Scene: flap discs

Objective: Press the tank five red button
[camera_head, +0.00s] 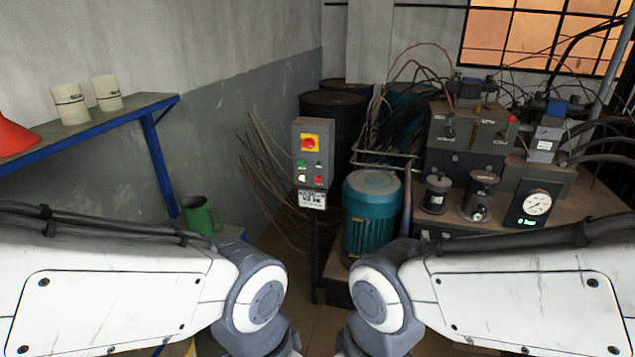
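A grey control box (313,140) stands on a thin post near the middle of the view. It has a red and yellow rotary switch near its top. Below are small buttons, including a green one on the left, a white one at lower left and a red button (318,179) at lower right. A white label plate (312,199) hangs under the box; its text is too small to read. My two arms reach in from the left and right at the bottom, apart from the box. Both grippers are out of the frame.
A teal motor (371,216) stands just right of the post. A machine block (467,131) with gauges, cables and hoses fills the right. A blue shelf (95,126) with two white canisters and a red funnel-like object is at left. A green jug (199,216) is below it.

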